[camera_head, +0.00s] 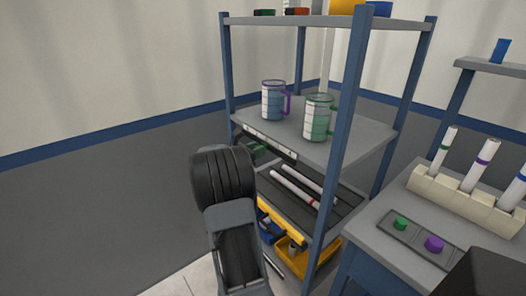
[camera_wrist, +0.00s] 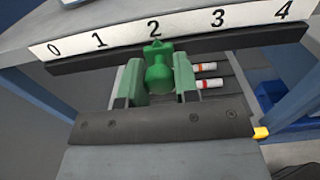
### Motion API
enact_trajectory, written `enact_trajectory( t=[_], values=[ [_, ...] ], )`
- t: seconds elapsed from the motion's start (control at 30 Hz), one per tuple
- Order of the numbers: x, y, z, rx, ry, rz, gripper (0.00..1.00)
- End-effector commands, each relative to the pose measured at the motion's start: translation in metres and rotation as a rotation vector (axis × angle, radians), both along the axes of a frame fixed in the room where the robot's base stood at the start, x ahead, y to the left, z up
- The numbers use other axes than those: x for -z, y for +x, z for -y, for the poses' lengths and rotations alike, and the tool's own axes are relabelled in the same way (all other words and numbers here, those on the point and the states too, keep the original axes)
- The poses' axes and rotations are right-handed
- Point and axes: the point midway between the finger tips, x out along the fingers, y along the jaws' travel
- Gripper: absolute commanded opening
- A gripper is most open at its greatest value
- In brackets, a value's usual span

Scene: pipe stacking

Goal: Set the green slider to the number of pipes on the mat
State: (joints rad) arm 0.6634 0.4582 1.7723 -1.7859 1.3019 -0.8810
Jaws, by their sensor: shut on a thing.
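The green slider (camera_wrist: 157,70) sits on a dark rail below a white number strip (camera_wrist: 100,40) marked 0 to 4. Its pointed tip stands at the 2. My gripper (camera_wrist: 157,84) is shut on the slider's knob, one jaw on each side. In the head view my arm hides most of the slider (camera_head: 257,148). Two white pipes with red bands lie side by side on the dark ribbed mat (camera_head: 345,193), on the shelf below the strip: one nearer pipe (camera_head: 294,188) and one farther pipe (camera_head: 312,181). Their ends also show in the wrist view (camera_wrist: 207,83).
Two measuring mugs (camera_head: 272,100) (camera_head: 318,118) stand on the shelf above. Yellow and blue bins (camera_head: 292,262) are below the mat. A side table at right holds a rack (camera_head: 455,198) with upright pipes and a panel with green and purple buttons (camera_head: 434,243).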

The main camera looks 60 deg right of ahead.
Motion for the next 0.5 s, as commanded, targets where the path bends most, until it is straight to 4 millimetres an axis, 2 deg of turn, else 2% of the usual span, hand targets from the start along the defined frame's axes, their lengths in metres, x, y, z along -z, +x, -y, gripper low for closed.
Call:
enact_trajectory(
  t=[0.3,0.33,0.5],
  values=[
    [0.0,0.0012,0.0005,0.002,-0.001,-0.001,0.0],
    [0.0,0.0012,0.0005,0.002,-0.001,-0.001,0.32],
    [0.0001,0.0013,0.0004,0.002,-0.001,-0.001,0.48]
  ],
)
